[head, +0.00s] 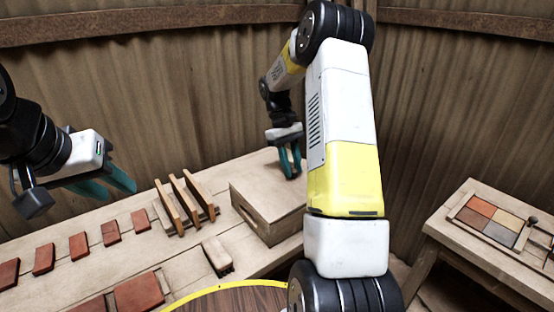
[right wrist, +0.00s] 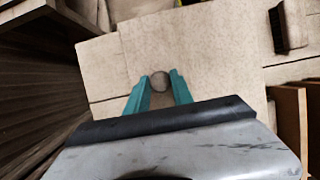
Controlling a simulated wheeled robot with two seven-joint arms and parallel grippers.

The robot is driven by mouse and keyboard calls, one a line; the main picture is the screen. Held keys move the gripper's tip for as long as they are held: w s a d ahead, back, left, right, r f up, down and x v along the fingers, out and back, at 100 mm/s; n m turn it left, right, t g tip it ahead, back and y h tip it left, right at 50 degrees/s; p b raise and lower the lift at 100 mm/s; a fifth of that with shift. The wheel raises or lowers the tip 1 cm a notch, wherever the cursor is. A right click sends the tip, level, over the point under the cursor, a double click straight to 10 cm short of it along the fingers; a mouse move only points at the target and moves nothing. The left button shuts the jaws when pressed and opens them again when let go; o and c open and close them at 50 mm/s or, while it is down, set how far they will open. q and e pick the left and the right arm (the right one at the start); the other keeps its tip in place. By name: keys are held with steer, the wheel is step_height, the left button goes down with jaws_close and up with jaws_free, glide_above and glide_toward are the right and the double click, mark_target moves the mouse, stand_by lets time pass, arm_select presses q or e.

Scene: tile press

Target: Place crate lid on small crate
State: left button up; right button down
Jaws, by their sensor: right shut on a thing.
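The small crate (head: 284,226) is a pale wooden box with a slot in its side, on the bench in the middle of the head view. The crate lid (head: 262,183), a flat pale board, lies over its top and looks level; I see no clear gap. My right gripper (head: 291,172) points down over the lid. In the right wrist view its teal fingers (right wrist: 159,88) are shut on the lid's round knob (right wrist: 160,76), and the lid (right wrist: 215,50) spreads around them. My left gripper (head: 110,189) is open and empty above the bench's left part.
A wooden rack with upright slats (head: 185,205) stands left of the crate. A brush-like block (head: 217,255) lies in front of it. Several red tiles (head: 79,246) lie along the bench (head: 150,240). A side table (head: 480,245) at right holds a tile tray (head: 470,220).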

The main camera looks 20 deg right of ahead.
steer(key=c, duration=1.1)
jaws_free()
steer(key=shift+f, duration=0.1)
steer(key=v, duration=1.2)
steer(key=s+a+r+t+y, duration=0.1)
steer(key=s+a+r+t, duration=0.4)
steer(key=s+r, duration=0.5)
steer(key=s+a+f+m+t+y, duration=0.1)
steer(key=s+a+t, duration=0.1)
steer(key=s, duration=0.6)
steer(key=s+a+f+m+t+y, duration=0.1)
steer(key=s+a+m+t, duration=0.1)
steer(key=s, duration=0.7)
steer(key=shift+s+a+f+t+y, duration=0.25)
steer(key=shift+a+t, duration=0.45)
steer(key=shift+a, duration=0.5)
